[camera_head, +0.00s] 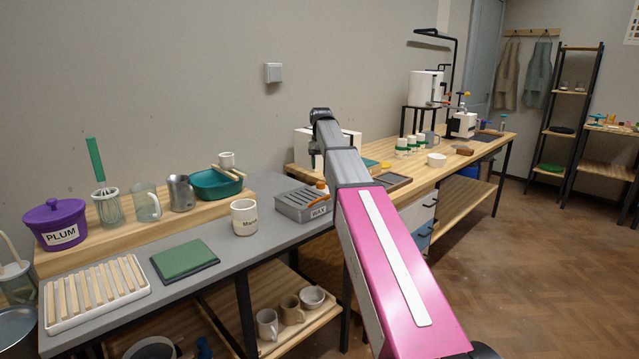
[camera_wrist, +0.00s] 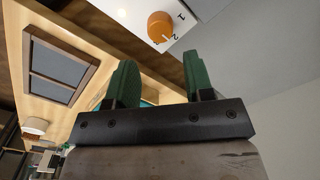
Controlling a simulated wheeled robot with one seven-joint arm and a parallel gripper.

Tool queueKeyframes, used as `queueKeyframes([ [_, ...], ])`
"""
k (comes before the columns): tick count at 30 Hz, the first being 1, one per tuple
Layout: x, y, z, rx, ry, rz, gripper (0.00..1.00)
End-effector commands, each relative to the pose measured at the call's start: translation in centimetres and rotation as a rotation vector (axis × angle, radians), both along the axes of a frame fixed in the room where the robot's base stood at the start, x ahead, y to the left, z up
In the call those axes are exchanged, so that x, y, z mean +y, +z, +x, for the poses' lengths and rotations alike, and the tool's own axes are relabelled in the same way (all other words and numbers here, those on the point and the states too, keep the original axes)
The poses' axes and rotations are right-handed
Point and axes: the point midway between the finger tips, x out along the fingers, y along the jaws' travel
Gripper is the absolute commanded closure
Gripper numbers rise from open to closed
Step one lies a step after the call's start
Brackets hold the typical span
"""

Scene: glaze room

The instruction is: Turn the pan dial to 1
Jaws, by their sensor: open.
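The dial is an orange round knob (camera_wrist: 160,27) on a white panel (camera_wrist: 188,10) at the top of the wrist view. The numerals 1 and 2 show beside it, and its pale mark appears to face the 2. My gripper (camera_wrist: 160,62) is open, its two green fingers apart with nothing between them. The knob lies beyond the fingertips, apart from them in the picture. In the head view my arm reaches toward a white box (camera_head: 304,146) on the bench and hides part of it. I cannot make out the dial or the fingers there.
A grey container marked WAX (camera_head: 303,206) and a white mug (camera_head: 244,217) stand on the grey bench near my arm. A dark-framed tray (camera_head: 394,181) lies to the right; it also shows in the wrist view (camera_wrist: 60,70). A white bowl (camera_head: 436,160) stands farther along.

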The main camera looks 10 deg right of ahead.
Motion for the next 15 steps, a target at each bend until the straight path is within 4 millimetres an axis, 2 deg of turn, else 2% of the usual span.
queueKeyframes([
  [3, 0.0, -2.4, -0.1, 0.002, 0.000, 0.000, 0.52],
  [9, 0.0, -5.6, -0.1, 0.001, 0.000, 0.000, 0.52],
  [15, 0.0, -7.4, 0.0, 0.000, 0.000, 0.000, 0.52],
])
